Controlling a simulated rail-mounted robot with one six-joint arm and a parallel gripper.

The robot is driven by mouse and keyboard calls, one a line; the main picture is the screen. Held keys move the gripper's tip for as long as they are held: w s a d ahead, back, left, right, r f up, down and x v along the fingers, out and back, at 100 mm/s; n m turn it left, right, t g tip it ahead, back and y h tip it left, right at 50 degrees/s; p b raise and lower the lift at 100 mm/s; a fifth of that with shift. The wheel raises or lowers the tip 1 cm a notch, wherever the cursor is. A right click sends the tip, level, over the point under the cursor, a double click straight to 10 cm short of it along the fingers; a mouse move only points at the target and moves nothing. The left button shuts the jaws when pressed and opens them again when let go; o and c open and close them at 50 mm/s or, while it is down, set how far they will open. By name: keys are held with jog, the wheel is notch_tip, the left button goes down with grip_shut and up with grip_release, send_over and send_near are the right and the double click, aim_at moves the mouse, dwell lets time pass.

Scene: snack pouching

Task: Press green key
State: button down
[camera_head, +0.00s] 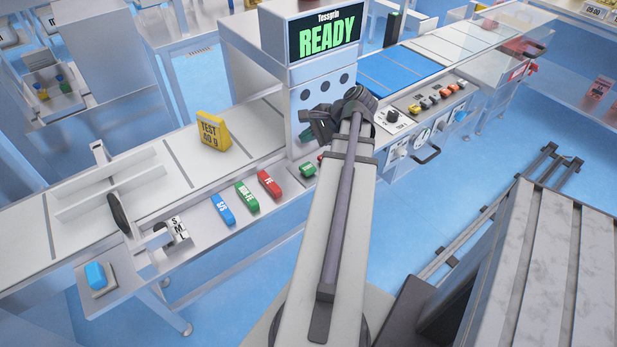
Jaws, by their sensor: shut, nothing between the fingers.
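A green key (247,198) with white lettering sits on the front ledge of the conveyor, between a blue key (222,209) and a red key (269,183). A smaller green key (307,170) sits further right, below the machine with the READY screen. My gripper (317,126) is a dark shape at the end of my arm, in front of that machine and above the smaller green key. It is shut and empty. It looks apart from the keys, though its height above them is hard to tell. My arm covers part of the ledge right of the smaller green key.
The machine's screen (328,33) reads READY in green. A yellow TEST 40 g block (213,131) stands on the left belt. An S M L selector (177,229) and a blue button (95,274) are at the left front. A dark knob (392,116) is right of my arm.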

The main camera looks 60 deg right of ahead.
aim_at(308, 168)
jog(key=shift+m, duration=0.4)
jog(key=f+b, duration=0.9)
jog(key=shift+w+d, duration=0.1)
jog(key=shift+d, duration=0.15)
jog(key=shift+r, duration=0.1)
dwell(1.5)
jog(key=shift+f+b, duration=0.35)
jog(key=shift+f, duration=0.05)
